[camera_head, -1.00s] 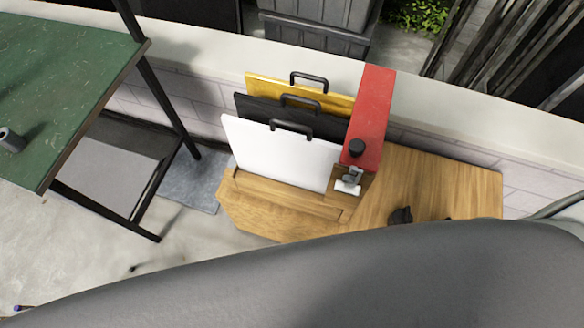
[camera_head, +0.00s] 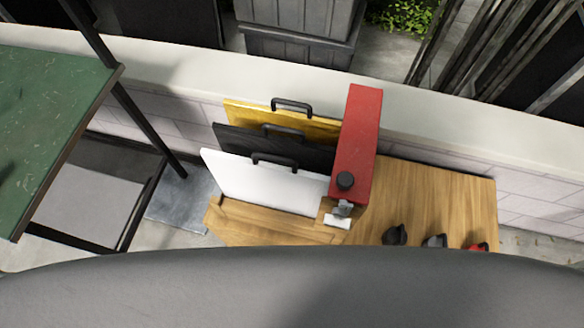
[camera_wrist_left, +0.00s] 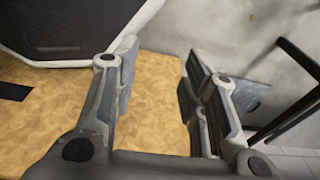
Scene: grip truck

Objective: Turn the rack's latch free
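The wooden rack (camera_head: 260,225) holds a white panel (camera_head: 262,184), a black panel (camera_head: 235,143) and a yellow panel (camera_head: 245,115), each upright with a black handle. A red bar (camera_head: 362,125) stands at the panels' right end and bears a black knob (camera_head: 345,181). The small metal latch (camera_head: 342,208) sits just below the knob, beside a white piece (camera_head: 337,221). My left gripper (camera_wrist_left: 160,70) is open and empty in the left wrist view, over a wooden surface (camera_wrist_left: 155,105).
Several dark objects and a red one (camera_head: 476,246) sit on the wooden top (camera_head: 440,195) right of the rack. A green table (camera_head: 50,120) with a black frame stands at the left. A pale low wall (camera_head: 200,68) runs behind, with grey bins (camera_head: 300,40) beyond.

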